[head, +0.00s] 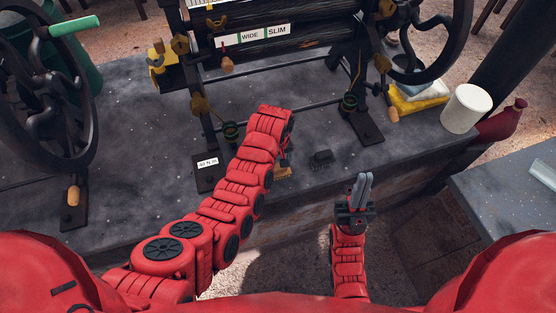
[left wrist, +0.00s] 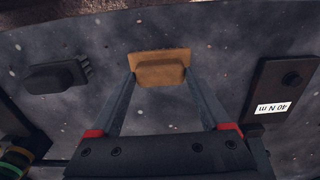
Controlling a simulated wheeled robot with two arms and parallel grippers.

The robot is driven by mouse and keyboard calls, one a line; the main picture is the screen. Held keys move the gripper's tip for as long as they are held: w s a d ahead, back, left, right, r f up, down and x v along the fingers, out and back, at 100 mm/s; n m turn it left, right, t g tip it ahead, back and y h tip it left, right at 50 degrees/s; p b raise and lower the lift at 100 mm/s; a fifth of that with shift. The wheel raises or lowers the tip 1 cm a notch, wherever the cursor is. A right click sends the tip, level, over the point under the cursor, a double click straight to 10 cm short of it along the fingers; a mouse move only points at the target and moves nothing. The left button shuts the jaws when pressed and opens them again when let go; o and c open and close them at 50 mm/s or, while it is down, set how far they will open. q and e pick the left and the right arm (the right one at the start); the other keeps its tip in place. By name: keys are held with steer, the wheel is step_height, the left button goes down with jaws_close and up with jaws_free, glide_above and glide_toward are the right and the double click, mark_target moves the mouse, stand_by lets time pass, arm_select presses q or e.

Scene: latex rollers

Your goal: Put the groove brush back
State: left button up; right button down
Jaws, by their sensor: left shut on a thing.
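A tan brush (head: 283,173), which I take for the groove brush, is at the front part of the grey stone worktop. In the left wrist view the tan brush (left wrist: 162,72) sits between the two fingertips. My left gripper (left wrist: 160,78) is shut on it, one finger at each end. In the head view my left arm largely hides this gripper. Whether the brush touches the worktop I cannot tell. My right gripper (head: 363,187) is in front of the worktop edge, pointing up, its fingers together and empty.
A dark brush-like block (head: 321,157) lies right of the tan brush. A "40 N m" plate (head: 207,163) is to the left. The roller machine (head: 260,50) stands behind. A white pot (head: 466,108) and yellow cloth (head: 418,103) are at right.

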arm_select(q)
steer(key=shift+f, duration=0.1)
steer(key=o, duration=1)
